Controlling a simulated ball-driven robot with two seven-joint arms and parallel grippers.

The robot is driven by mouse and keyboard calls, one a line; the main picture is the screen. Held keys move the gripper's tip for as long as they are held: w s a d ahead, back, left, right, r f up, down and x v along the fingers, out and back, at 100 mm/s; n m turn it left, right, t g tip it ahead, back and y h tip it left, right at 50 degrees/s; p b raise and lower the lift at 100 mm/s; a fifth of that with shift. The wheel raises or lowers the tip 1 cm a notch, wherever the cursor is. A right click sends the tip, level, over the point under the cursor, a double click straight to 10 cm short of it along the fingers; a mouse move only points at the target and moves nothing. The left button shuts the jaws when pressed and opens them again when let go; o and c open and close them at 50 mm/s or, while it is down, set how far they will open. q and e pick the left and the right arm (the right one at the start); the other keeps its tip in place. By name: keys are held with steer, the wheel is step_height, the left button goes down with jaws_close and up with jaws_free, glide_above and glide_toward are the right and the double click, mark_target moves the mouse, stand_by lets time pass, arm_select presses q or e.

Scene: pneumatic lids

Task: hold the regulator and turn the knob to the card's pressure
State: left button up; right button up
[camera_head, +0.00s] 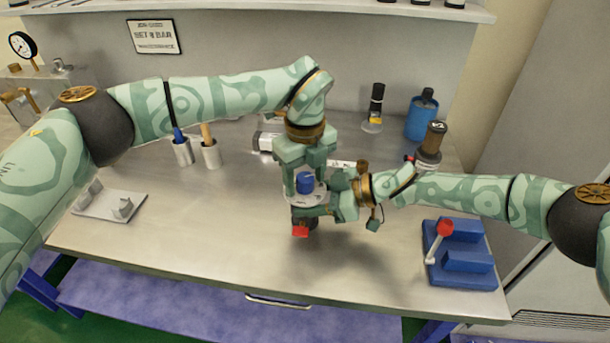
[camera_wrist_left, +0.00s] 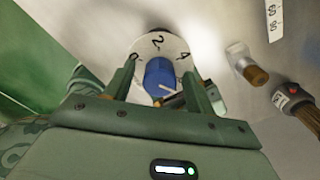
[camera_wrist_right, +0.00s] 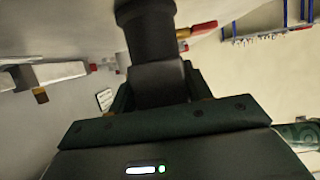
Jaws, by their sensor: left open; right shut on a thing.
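The regulator stands at the middle of the bench, with a blue knob (camera_head: 305,181) above a pale dial plate (camera_head: 291,198) and a red part (camera_head: 300,231) low in front. In the left wrist view the dial (camera_wrist_left: 152,42) shows 0, 2 and 4 around the knob (camera_wrist_left: 157,74); a pale mark on the knob points to the lower right. My left gripper (camera_head: 305,185) is open, its fingers either side of the knob. My right gripper (camera_head: 313,208) is shut on the dark regulator body (camera_wrist_right: 150,40). The card (camera_head: 154,37) on the back wall reads SET and BAR; its digit is unclear.
A blue fixture with a red-knobbed lever (camera_head: 465,262) is at the right. A blue bottle (camera_head: 421,118) and dark canister (camera_head: 431,145) stand behind. The front-left bench is clear.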

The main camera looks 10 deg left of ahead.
steer(key=shift+f, duration=0.15)
arm_select(q)
steer(key=c, duration=1)
